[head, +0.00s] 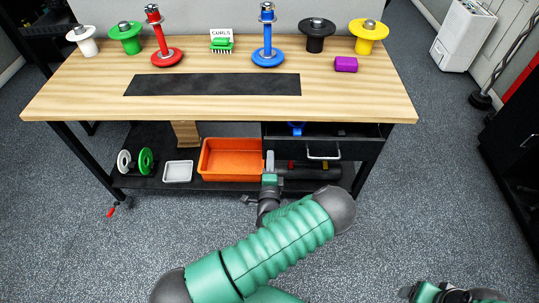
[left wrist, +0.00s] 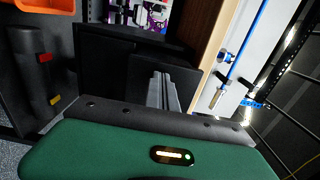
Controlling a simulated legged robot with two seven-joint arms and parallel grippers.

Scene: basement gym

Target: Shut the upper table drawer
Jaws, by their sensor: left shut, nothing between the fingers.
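The upper drawer (head: 345,150) is black with a pale bar handle (head: 323,152), under the right part of the table (head: 200,105). It stands partly out, with a blue item (head: 296,129) showing in its open top. My left gripper (head: 270,157) is shut and empty, low in front of the drawer's left end; I cannot tell whether it touches the front. In the left wrist view its grey fingers (left wrist: 161,92) point at dark panels of the drawer unit (left wrist: 105,65). My right gripper (head: 452,293) shows only partly at the bottom right edge; its fingers are unclear.
An orange bin (head: 230,158), a grey tray (head: 178,171) and a dark roller (head: 315,173) are on the lower shelf. Weights stand on the tabletop, including a red one (head: 166,57) and a blue one (head: 268,58).

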